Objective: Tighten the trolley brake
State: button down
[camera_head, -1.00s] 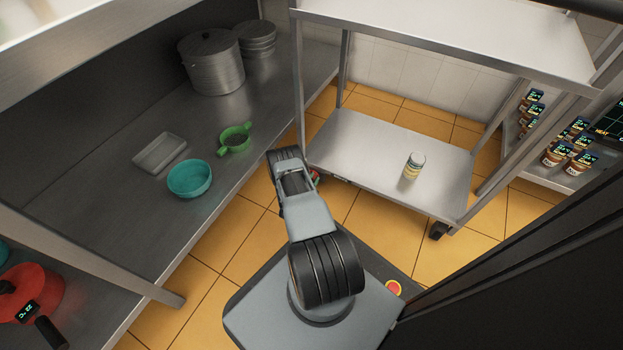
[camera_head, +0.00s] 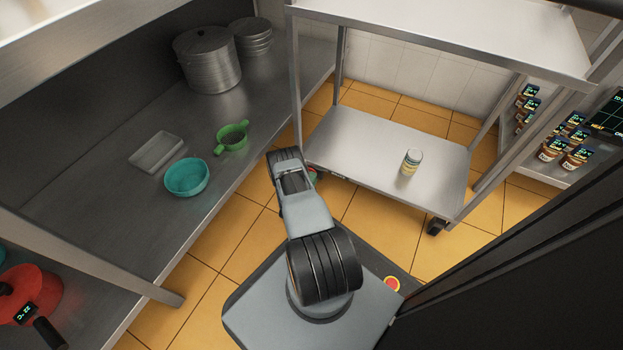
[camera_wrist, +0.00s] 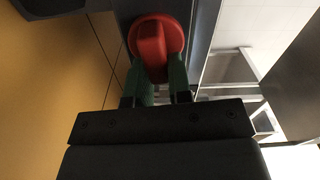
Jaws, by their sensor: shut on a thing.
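The metal trolley (camera_head: 345,140) stands ahead with a bare top and a lower shelf. Its brake is a round red knob with a raised grip bar (camera_wrist: 152,50), at the top centre of the wrist view. My gripper (camera_wrist: 157,72) is shut on this bar, with one green finger on each side. In the head view my arm reaches to the trolley's near left corner. There only a small red and green patch (camera_head: 312,175) shows beside my wrist, and most of the knob and fingers are hidden.
A jar (camera_head: 412,162) stands on the trolley's lower shelf. A steel counter (camera_head: 110,215) on the left holds a teal bowl (camera_head: 187,177), a green bowl (camera_head: 232,138), a tray (camera_head: 157,152) and pots. Jars stand on a shelf at right. Yellow floor (camera_head: 225,225) shows between counter and trolley.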

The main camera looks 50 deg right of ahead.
jog(key=shift+f+m, duration=0.1)
jog(key=shift+m, duration=0.5)
jog(key=c, duration=1)
grip_release()
jog(key=shift+c, duration=0.2)
jog(key=p+v, duration=0.4)
jog(key=v, duration=1)
jog(key=shift+p, duration=0.3)
